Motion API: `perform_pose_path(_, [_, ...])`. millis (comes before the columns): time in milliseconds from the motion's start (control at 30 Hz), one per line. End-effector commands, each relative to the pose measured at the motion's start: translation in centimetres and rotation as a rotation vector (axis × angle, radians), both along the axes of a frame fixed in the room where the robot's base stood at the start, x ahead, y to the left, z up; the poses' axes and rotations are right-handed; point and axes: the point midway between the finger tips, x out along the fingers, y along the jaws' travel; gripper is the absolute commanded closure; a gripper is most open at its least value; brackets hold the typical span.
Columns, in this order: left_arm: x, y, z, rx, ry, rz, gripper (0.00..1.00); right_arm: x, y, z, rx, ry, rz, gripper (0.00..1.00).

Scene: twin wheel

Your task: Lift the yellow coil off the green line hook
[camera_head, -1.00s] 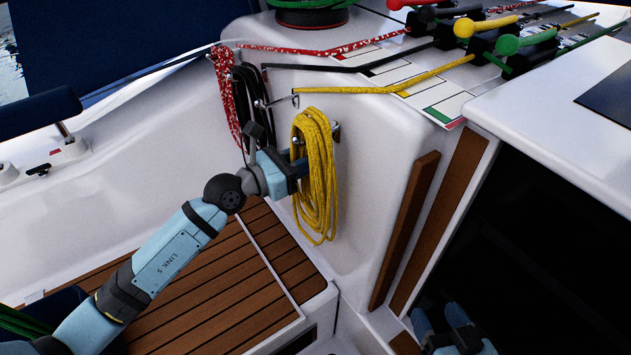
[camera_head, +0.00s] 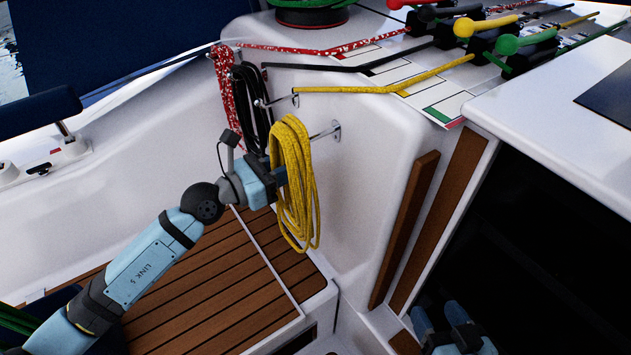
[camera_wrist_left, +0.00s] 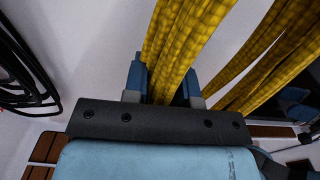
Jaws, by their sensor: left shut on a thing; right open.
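The yellow coil (camera_head: 296,195) hangs as a long bundle beside the white cabin wall. My left gripper (camera_head: 281,176) is shut on its left side, with a strand bundle between the blue fingers in the left wrist view (camera_wrist_left: 165,85). A metal hook (camera_head: 328,132) sticks out of the wall just right of the coil's upper part. Its base is bare and its tip reaches the coil's edge; I cannot tell whether the tip is clear of the loop. My right gripper (camera_head: 439,316) is open and empty, low at the right.
A red-white coil (camera_head: 224,95) and a black coil (camera_head: 250,110) hang to the left on the wall. Another hook (camera_head: 294,99) is above the yellow coil. A wooden bench (camera_head: 215,285) lies below. A wooden strip (camera_head: 405,230) stands to the right.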

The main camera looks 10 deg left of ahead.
Motion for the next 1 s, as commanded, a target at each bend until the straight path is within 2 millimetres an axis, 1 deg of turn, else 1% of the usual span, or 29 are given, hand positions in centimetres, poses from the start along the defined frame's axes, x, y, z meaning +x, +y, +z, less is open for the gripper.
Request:
perform_pose_path(500, [-2.1, 2.0, 0.3, -0.003, -0.003, 0.0, 1.0, 0.0, 0.0, -0.1, 0.0, 0.0, 0.0, 0.42])
perform_pose_path(1000, [-2.2, 2.2, 0.2, -0.003, -0.003, 0.0, 1.0, 0.0, 0.0, -0.2, 0.0, 0.0, 0.0, 0.42])
